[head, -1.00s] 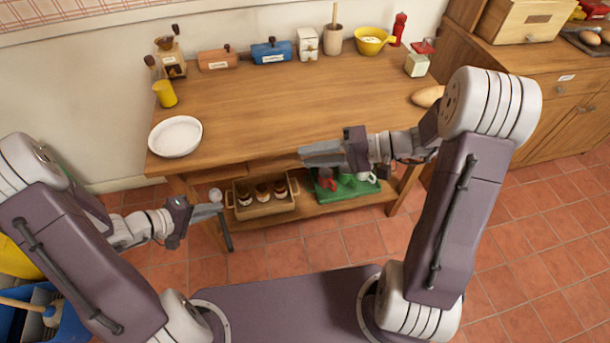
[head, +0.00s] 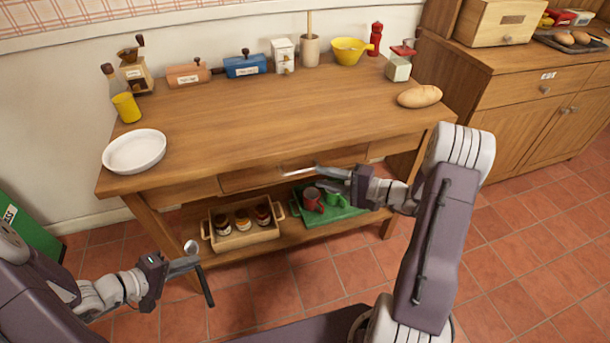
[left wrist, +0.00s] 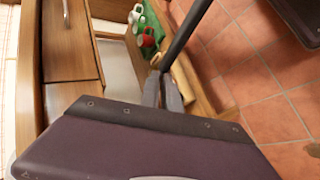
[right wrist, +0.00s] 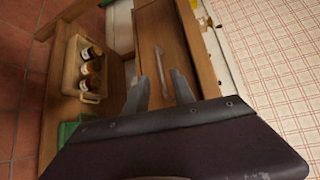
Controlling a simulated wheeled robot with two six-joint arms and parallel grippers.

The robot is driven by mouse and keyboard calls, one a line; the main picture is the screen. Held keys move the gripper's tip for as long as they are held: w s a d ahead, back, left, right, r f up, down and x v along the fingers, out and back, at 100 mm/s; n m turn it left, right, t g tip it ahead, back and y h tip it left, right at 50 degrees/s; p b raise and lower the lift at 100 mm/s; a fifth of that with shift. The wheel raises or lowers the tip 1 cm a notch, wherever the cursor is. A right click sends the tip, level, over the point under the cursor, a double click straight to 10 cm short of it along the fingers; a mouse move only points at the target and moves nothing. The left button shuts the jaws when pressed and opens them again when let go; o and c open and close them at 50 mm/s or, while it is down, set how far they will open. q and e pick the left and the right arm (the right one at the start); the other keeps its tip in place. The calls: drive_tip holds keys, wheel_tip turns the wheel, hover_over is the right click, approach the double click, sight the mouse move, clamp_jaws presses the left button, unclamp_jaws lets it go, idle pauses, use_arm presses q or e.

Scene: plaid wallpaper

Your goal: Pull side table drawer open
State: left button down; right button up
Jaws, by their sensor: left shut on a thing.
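The wooden side table (head: 260,120) has a drawer (head: 245,180) in the middle of its front edge. The drawer looks shut, with a long metal bar handle (head: 300,171). The handle also shows in the right wrist view (right wrist: 160,68). My right gripper (head: 328,180) is just in front of the drawer, by the handle. Its fingers (right wrist: 158,85) are open and empty, with the handle lying beyond and between them. My left gripper (head: 192,265) is low, left of the table front, shut on a dark-handled utensil (head: 207,290) with a round silvery end.
The lower shelf holds a crate of jars (head: 240,240) and a green tray (head: 340,212) with mugs. A white dish (head: 134,152) and a bread loaf (head: 419,96) sit on the tabletop, with several items along its back. A wooden cabinet (head: 530,110) stands at the right.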

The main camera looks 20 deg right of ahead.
drive_tip(key=x, duration=0.6)
drive_tip(key=shift+w+a+b, duration=0.2)
drive_tip(key=shift+b, duration=0.25)
drive_tip(key=shift+c, duration=0.3)
clamp_jaws()
idle(0.6)
